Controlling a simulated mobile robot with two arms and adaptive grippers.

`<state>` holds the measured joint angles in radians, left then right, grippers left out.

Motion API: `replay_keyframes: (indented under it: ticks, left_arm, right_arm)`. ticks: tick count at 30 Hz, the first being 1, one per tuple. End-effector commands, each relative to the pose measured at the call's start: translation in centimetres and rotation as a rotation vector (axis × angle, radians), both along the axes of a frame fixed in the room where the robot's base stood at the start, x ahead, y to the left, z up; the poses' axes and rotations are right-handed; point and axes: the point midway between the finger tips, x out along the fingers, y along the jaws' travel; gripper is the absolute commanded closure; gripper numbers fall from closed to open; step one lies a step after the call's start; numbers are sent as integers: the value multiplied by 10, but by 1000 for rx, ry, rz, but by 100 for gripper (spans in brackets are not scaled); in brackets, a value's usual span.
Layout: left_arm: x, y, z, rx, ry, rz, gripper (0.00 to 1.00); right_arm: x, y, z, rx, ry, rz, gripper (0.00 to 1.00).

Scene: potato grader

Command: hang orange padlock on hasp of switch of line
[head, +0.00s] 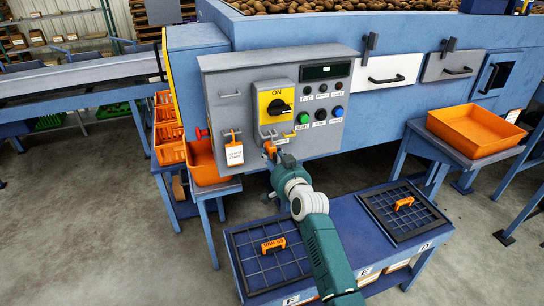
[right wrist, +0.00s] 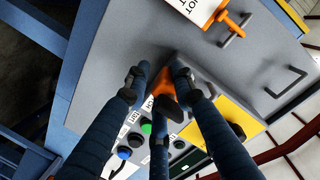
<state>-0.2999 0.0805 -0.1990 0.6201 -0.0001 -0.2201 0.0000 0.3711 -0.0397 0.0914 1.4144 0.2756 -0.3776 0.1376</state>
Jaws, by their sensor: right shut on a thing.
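The grey control box (head: 215,80) carries a yellow switch plate (head: 264,100) marked ON, with a black rotary knob (head: 279,106). A small hasp area (head: 272,133) lies just below the plate. My right gripper (head: 269,152) is shut on a small orange padlock (head: 270,147), just below and in front of that hasp area. In the right wrist view, its dark fingers (right wrist: 158,85) close around the orange padlock body (right wrist: 163,80), and the yellow plate (right wrist: 232,116) is close beside them. Whether padlock and hasp touch is hidden. My left gripper is out of view.
A white tag (head: 234,154) on an orange clip hangs left of the switch. Buttons (head: 320,115) sit to its right. Below is a blue table with two grid panels (head: 258,272) bearing orange pieces (head: 274,244). An orange tray (head: 470,130) stands at right.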

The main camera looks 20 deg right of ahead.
Motion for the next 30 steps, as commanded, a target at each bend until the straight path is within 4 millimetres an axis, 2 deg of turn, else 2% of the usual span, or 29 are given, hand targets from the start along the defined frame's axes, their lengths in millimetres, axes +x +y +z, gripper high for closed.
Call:
replay_keyframes:
  ticks: [4,5,7,8,20,23,30]
  left_arm:
    - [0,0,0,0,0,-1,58]
    - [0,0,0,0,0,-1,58]
    - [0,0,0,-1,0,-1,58]
    - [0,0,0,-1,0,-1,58]
    - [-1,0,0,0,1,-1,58]
    - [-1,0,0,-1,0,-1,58]
    - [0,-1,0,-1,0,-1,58]
  right_arm:
    - [0,0,1,0,-2,0,100]
    - [0,0,1,0,-2,0,70]
    - [0,0,1,0,-2,0,56]
    - [0,0,1,0,-2,0,54]
    - [-7,0,0,0,0,0,54]
    - [-19,-1,2,0,0,0,54]
    - [-65,-3,8,0,0,0,54]
